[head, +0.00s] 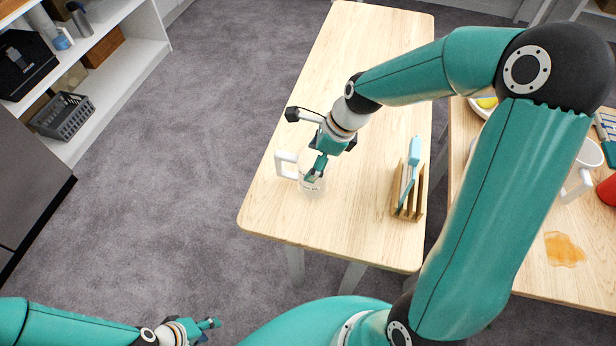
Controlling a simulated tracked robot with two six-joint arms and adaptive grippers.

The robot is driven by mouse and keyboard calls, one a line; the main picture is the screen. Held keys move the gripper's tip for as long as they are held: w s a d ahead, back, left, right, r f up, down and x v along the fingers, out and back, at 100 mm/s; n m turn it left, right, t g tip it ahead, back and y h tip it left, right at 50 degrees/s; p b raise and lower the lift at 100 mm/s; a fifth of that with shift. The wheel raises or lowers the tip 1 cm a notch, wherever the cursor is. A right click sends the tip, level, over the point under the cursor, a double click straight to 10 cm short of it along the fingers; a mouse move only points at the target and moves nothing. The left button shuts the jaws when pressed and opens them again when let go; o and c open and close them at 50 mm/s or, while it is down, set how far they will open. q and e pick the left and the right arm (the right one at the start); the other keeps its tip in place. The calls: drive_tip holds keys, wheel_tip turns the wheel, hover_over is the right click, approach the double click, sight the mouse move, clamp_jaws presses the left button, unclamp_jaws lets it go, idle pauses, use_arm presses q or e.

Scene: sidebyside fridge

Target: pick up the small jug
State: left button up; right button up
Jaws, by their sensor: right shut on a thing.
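The small jug (310,185) is white and pale, with a squared handle (283,163) pointing left. It is upright on or just above the light wooden table, near its front left part; I cannot tell whether it touches the wood. My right gripper (316,171) reaches down from above right and is shut on the jug, covering part of its top. My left gripper (208,332) is low at the bottom of the head view, over the floor and away from the jug. Its fingers are small and partly cut off, so their opening is unclear.
A wooden rack (408,200) with light blue items stands right of the jug on the table (350,60). A second table (530,285) at right holds a white jug (583,168), a red item and an orange-brown spill (564,249). White shelves (125,75) stand at left.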

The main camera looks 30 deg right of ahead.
drive_tip(key=shift+r, duration=0.15)
wheel_tip(320, 180, up, 20)
drive_tip(key=w+a+f+n+g+h, duration=0.1)
drive_tip(key=w+a+f+n+g, duration=0.2)
drive_tip(key=f+n, duration=0.5)
drive_tip(key=w+a+f+n+g+h, duration=0.2)
drive_tip(key=f+n, duration=0.7)
drive_tip(key=n, duration=0.9)
drive_tip(key=w+a+g, duration=0.2)
drive_tip(key=shift+w+a+p, duration=0.3)
drive_tip(key=shift+a+p, duration=0.05)
drive_tip(key=shift+p, duration=0.05)
